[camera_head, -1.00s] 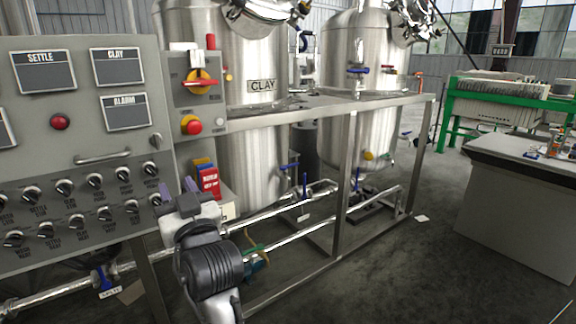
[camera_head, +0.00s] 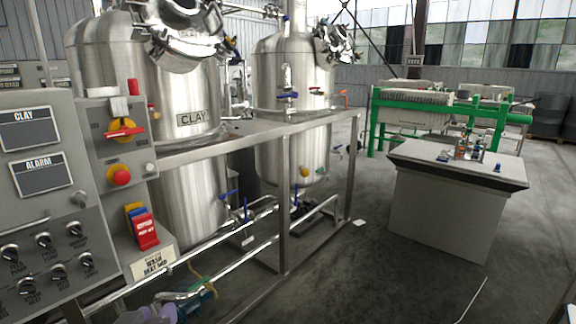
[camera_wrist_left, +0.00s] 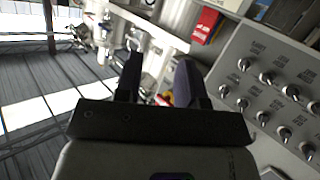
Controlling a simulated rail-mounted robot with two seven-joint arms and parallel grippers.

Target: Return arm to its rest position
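My left gripper (camera_wrist_left: 158,80) shows its two dark fingers apart with a gap between them in the left wrist view, and nothing is held. In the head view only a small piece of the left gripper (camera_head: 147,315) shows at the bottom edge, in front of the frame's lower pipes. The rest of my left arm is out of the head view. My right gripper is in neither view.
The control panel (camera_head: 45,205) with knobs stands at the left; it also shows in the left wrist view (camera_wrist_left: 295,65). The clay tank (camera_head: 205,85) and a second tank (camera_head: 265,75) stand behind the metal frame (camera_head: 282,200). A grey bench (camera_head: 440,205) stands right, with open floor between.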

